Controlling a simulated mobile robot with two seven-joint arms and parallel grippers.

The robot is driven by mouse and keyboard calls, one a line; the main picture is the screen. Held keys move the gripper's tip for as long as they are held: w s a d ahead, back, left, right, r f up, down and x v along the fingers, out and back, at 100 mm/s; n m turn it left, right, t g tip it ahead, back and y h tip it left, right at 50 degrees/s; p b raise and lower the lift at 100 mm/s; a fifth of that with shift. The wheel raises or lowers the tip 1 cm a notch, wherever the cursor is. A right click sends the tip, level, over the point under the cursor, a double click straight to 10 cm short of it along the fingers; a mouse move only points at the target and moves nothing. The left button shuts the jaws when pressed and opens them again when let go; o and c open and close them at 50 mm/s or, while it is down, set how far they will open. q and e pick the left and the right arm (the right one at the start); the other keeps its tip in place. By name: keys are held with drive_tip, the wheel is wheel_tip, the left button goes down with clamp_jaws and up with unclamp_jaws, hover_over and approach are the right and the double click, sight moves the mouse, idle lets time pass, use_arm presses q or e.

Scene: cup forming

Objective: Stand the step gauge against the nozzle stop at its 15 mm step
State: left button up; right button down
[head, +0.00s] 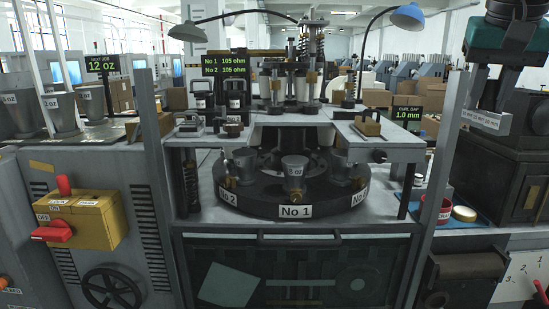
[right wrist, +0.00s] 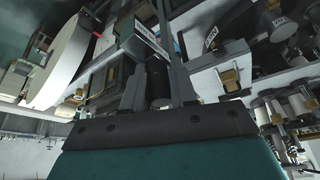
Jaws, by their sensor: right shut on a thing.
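My right gripper (head: 496,92) hangs at the upper right of the head view, below its teal wrist housing. It is shut on a grey piece with a white label strip, which I take to be the step gauge (head: 484,119). The label's small print is too blurred to read. In the right wrist view the two dark fingers (right wrist: 157,92) reach up to the gauge (right wrist: 144,44), whose label shows at an angle. The gauge is in the air, above the right-hand bench. I cannot make out the nozzle stop in either view. My left gripper is not in view.
A dark box-like machine (head: 513,165) stands at the right, behind the gauge. A red tub (head: 444,212) and a brass-coloured tin (head: 464,213) sit on a blue mat. A grey post (head: 440,180) rises left of them. The round cup turret (head: 265,205) fills the middle.

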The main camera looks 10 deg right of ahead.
drive_tip(key=s+a+f+n+y, duration=0.1)
drive_tip(key=s+a+f+n, duration=0.1)
drive_tip(key=a+f, duration=0.6)
drive_tip(key=s+a+f+n, duration=0.2)
drive_tip(key=a+f, duration=0.2)
drive_tip(key=f, duration=0.8)
drive_tip(key=s+a+f+n+y, duration=0.1)
drive_tip(key=s+a+f+n, duration=0.1)
drive_tip(key=a+f, duration=0.6)
drive_tip(key=d+r+m+h, duration=0.1)
drive_tip(key=d+r+m, duration=0.25)
drive_tip(key=d, duration=1.45)
drive_tip(key=s+d+f+m, duration=0.3)
drive_tip(key=d, duration=0.4)
drive_tip(key=w+a+f+n+y, duration=0.2)
drive_tip(key=a+n, duration=0.5)
drive_tip(key=a, duration=1.5)
drive_tip(key=shift+m+t+h, duration=0.25)
drive_tip(key=shift+t+h, duration=0.05)
drive_tip(key=shift+h, duration=0.1)
drive_tip(key=shift+s+a+x, duration=0.15)
drive_tip(key=shift+s+x, duration=0.05)
drive_tip(key=shift+x, duration=0.95)
drive_tip(key=shift+s+a+x, duration=0.1)
drive_tip(key=shift+s+x, duration=0.05)
drive_tip(key=shift+x, duration=1.05)
